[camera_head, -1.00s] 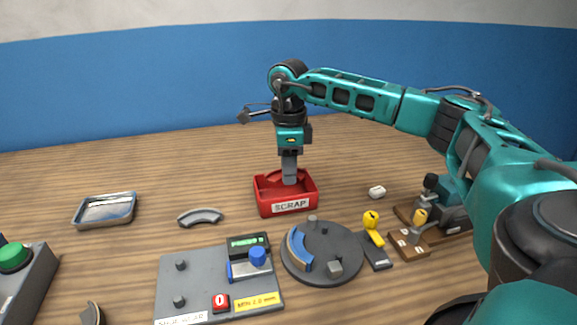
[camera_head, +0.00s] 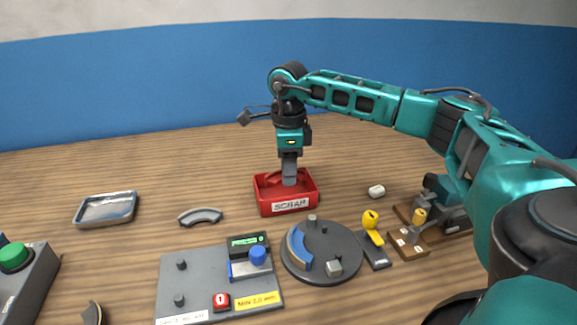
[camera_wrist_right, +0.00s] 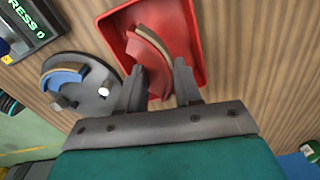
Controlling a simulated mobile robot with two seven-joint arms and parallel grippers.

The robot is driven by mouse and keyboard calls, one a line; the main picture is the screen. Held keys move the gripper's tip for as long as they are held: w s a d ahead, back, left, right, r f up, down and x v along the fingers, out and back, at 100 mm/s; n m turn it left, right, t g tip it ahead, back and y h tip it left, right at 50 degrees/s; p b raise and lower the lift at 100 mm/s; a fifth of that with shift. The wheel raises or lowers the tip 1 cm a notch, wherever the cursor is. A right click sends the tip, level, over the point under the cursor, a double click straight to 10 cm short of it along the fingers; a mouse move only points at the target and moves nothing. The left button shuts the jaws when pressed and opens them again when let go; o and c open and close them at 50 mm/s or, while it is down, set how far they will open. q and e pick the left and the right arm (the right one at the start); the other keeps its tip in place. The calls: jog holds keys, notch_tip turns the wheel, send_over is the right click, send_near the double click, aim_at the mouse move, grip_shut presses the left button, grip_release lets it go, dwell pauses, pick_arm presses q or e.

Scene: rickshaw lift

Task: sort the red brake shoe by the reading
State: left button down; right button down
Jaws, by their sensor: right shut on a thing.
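My right gripper (camera_head: 289,182) points straight down into the red scrap bin (camera_head: 289,208), labelled SCRAP. In the right wrist view its two fingers (camera_wrist_right: 160,85) are shut on the red brake shoe (camera_wrist_right: 158,72), a curved piece with a tan lining, inside the bin's outline. In the head view the shoe (camera_head: 274,178) is partly hidden by the bin wall and fingers. I cannot tell whether it touches the bin floor. The gauge plate (camera_head: 205,290) has a lit green display (camera_head: 247,240), too small to read in the head view. My left gripper is not in view.
A blue shoe (camera_head: 298,250) lies on the round grey plate (camera_head: 335,268). A grey shoe (camera_head: 200,216) lies on the table left of the bin. A metal tray (camera_head: 105,209) stands at left, a green button box (camera_head: 22,270) below it. Yellow-handled fixtures (camera_head: 371,220) stand right.

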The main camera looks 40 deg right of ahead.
jog(key=shift+f, duration=0.15)
dwell(0.5)
jog(key=shift+c, duration=1.4)
grip_release()
